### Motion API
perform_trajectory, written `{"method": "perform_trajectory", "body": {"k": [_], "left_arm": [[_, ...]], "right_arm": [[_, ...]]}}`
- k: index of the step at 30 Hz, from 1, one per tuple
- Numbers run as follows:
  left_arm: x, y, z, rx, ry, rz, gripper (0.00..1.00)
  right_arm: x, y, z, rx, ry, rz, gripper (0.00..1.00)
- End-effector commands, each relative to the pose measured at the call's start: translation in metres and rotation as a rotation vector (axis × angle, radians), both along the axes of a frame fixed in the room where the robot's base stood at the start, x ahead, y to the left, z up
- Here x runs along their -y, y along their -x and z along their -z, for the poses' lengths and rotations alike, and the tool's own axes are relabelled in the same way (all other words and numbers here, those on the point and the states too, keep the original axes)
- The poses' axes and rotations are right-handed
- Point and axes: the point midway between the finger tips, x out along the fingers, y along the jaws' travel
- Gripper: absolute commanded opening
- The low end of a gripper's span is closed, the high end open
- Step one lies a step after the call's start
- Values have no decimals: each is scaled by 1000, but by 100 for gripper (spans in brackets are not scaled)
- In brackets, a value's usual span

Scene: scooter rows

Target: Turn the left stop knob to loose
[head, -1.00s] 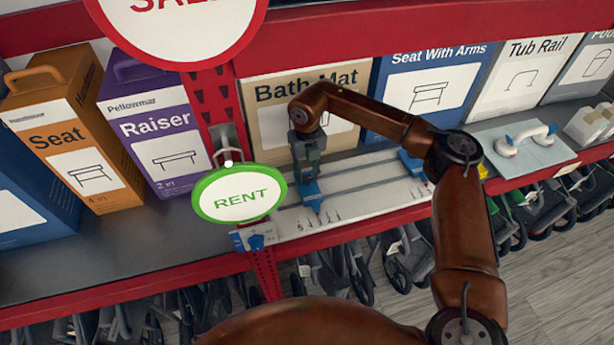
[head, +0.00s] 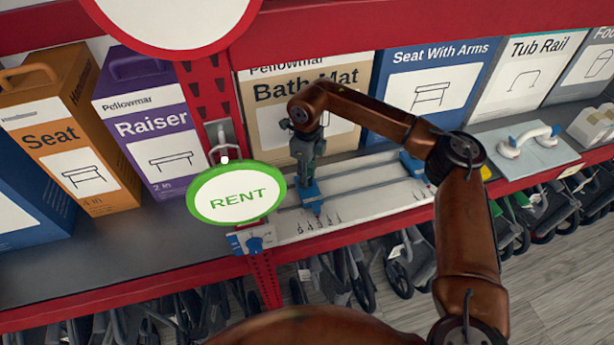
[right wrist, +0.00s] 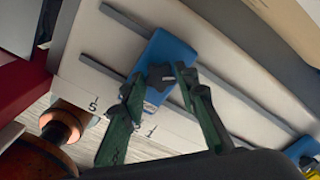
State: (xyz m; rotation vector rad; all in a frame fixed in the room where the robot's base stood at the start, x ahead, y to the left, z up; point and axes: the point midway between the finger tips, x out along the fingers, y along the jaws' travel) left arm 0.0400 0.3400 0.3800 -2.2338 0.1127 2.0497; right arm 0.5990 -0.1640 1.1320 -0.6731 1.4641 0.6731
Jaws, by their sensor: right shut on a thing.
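A white board (head: 350,208) with two long slots lies on the shelf. The gripper (head: 307,172) reaches down onto the stop and is shut on the knob. I cannot read a loose or tight mark there. The right stop (head: 412,166) is a blue block farther right. My left gripper is not in view.
A Bath Mat box (head: 262,115) stands behind the board. A plate with a white handle (head: 528,140) lies at right.

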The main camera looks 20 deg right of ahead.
Motion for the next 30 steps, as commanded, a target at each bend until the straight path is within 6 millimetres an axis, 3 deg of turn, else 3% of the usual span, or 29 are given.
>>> {"method": "perform_trajectory", "body": {"k": [18, 19, 26, 30], "left_arm": [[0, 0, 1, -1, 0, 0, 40], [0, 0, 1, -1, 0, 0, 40], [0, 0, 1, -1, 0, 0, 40], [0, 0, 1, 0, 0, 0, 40]], "right_arm": [[-1, -1, -1, 3, -2, -45, 4], [-1, -1, -1, 3, -2, -45, 29], [0, 0, 0, 2, -1, -44, 45], [0, 0, 0, 1, -1, -44, 46]]}}
